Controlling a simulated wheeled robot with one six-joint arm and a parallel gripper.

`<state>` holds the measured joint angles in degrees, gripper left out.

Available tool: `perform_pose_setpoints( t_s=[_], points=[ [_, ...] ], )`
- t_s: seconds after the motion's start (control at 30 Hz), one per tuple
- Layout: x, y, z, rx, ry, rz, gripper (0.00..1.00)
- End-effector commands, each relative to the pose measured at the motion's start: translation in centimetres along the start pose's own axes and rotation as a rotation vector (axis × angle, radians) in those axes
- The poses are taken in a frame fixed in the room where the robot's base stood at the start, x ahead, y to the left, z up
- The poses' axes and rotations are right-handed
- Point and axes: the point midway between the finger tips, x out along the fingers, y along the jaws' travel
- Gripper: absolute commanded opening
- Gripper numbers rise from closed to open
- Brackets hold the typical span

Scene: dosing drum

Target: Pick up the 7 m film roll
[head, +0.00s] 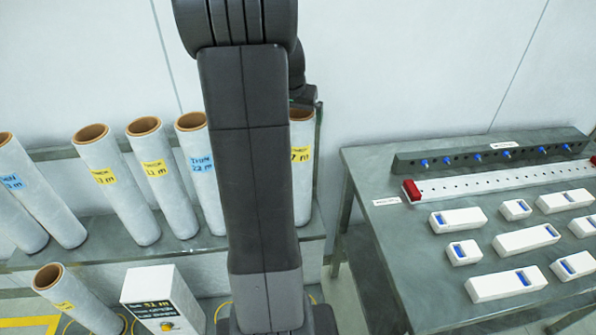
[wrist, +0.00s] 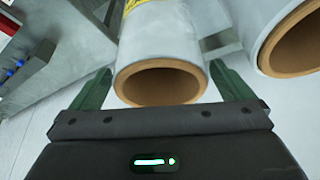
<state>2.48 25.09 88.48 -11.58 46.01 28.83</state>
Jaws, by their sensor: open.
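The roll whose yellow label ends in "7 m" (head: 302,165) leans on the rack at its right end, partly hidden behind my arm in the head view. It is a pale tube with a brown core. In the wrist view a roll with a yellow label edge (wrist: 160,38), seemingly the same one, points its open end at me. My gripper (wrist: 160,85) is open, with one green finger on each side of that roll's end. Whether the fingers touch it I cannot tell. In the head view the gripper is mostly hidden behind my arm.
A neighbouring roll (wrist: 290,35) is close beside the right finger. More rolls (head: 110,185) lean along the rack (head: 110,228), with blue or yellow labels. A lower roll (head: 75,300) and a labelled box (head: 160,298) are in front. A table (head: 400,240) with white blocks is at right.

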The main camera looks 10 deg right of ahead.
Motion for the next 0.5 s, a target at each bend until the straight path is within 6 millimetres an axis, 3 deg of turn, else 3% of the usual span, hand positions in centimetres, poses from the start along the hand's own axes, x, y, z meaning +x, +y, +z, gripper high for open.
perform_pose_setpoints(
  t_s=[0.2,0.47,0.5],
  points=[
    [2.2,0.0,0.0,-0.001,-0.002,0.001,1.0],
    [2.5,0.0,0.0,-0.001,0.0,0.001,1.0],
    [2.5,0.0,0.0,-0.001,0.0,0.001,0.92]
  ],
)
